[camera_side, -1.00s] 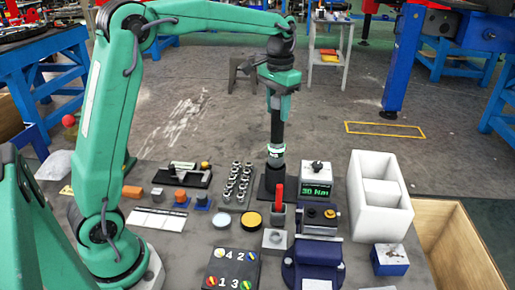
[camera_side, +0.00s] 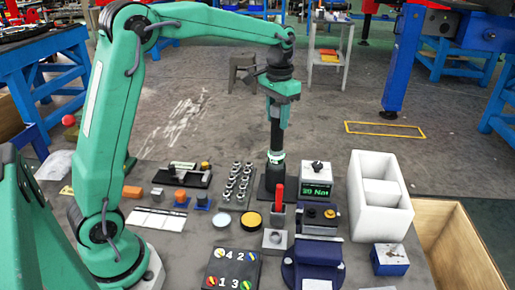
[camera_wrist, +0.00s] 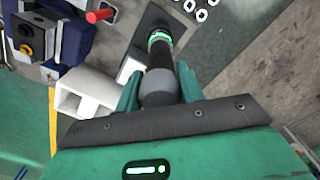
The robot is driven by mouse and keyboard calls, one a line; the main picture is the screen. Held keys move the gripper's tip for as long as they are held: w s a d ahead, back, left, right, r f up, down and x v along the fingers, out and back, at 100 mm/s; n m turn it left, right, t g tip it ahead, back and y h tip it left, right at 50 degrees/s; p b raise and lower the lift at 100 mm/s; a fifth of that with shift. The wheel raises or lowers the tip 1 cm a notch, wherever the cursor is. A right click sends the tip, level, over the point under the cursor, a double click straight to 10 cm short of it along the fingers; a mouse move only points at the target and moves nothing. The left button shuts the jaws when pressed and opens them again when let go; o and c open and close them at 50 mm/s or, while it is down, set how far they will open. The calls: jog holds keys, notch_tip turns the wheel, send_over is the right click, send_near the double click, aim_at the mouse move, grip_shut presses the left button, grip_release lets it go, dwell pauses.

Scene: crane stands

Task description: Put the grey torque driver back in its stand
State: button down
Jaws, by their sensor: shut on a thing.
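The grey torque driver (camera_side: 277,138) is dark and upright in the side view, with a green band near its lower end. My gripper (camera_side: 279,117) is shut on its upper part. In the wrist view the driver's rounded end (camera_wrist: 159,88) lies between my two fingers, and the green band shows farther down. The dark stand (camera_side: 265,190) is directly below the driver. The driver's lower end overlaps the stand in the picture, and I cannot tell how deep it sits. The wrist view shows part of the stand's dark base (camera_wrist: 153,20).
A display box (camera_side: 316,178) stands close right of the stand, and a socket rack (camera_side: 233,184) close left. A red handle (camera_side: 279,193) rises in front. A white divided box (camera_side: 379,195) is farther right. Blue fixtures (camera_side: 314,262) stand at the front.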

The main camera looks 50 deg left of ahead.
aim_at(278, 105)
jog(key=shift+f, duration=0.55)
jog(key=c, duration=0.8)
grip_release()
jog(key=shift+f, duration=0.15)
jog(key=shift+r, duration=2.6)
jog(key=shift+r, duration=3.9)
